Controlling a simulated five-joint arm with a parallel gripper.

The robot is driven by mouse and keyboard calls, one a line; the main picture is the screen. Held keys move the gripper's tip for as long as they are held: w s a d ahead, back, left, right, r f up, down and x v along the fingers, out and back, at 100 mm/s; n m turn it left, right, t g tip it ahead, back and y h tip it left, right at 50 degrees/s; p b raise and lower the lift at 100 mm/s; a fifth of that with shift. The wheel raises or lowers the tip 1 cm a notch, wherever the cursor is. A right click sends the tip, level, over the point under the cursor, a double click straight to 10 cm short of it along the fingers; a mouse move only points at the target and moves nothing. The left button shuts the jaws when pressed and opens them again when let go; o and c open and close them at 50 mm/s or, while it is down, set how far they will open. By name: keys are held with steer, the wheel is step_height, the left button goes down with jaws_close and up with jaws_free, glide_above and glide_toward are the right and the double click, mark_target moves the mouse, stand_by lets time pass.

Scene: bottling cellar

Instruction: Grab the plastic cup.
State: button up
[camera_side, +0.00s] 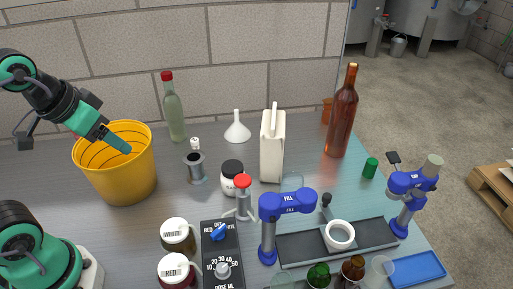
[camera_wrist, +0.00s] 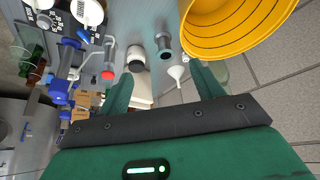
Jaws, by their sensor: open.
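A pale, see-through cup (camera_side: 378,272) stands upright near the front edge of the table in the side view, between an amber bottle and a blue tray; it looks like the plastic cup. I cannot pick it out in the wrist view. My gripper (camera_side: 127,149) is far to its left and higher, over the mouth of the yellow bucket in the side view. In the wrist view my gripper (camera_wrist: 163,82) has its two green fingers spread with nothing between them.
The yellow bucket (camera_side: 121,180) stands at the left. A blue filling device (camera_side: 287,203), a dark tray (camera_side: 375,240) with a white cup-like vessel (camera_side: 340,236), and green (camera_side: 318,276) and amber (camera_side: 351,271) bottles crowd near the see-through cup. A blue tray (camera_side: 417,268) lies right of it.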

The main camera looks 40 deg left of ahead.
steer(key=w+d+r+m+g+h, duration=0.1)
steer(key=w+d+r, duration=0.2)
steer(key=w+d, duration=0.3)
steer(key=w+d+r+m+g, duration=0.1)
steer(key=w+d+r+m, duration=0.2)
steer(key=w, duration=0.4)
steer(key=w+d+g, duration=0.1)
steer(key=w+d, duration=0.8)
steer(key=d, duration=0.4)
steer(key=m+g+y, duration=0.1)
steer(key=m+g, duration=0.2)
steer(key=m, duration=0.2)
glide_above(378, 273)
steer(key=w, duration=0.2)
step_height(378, 273, down, 21)
steer(key=shift+w+f, duration=0.15)
steer(key=shift+f, duration=1.35)
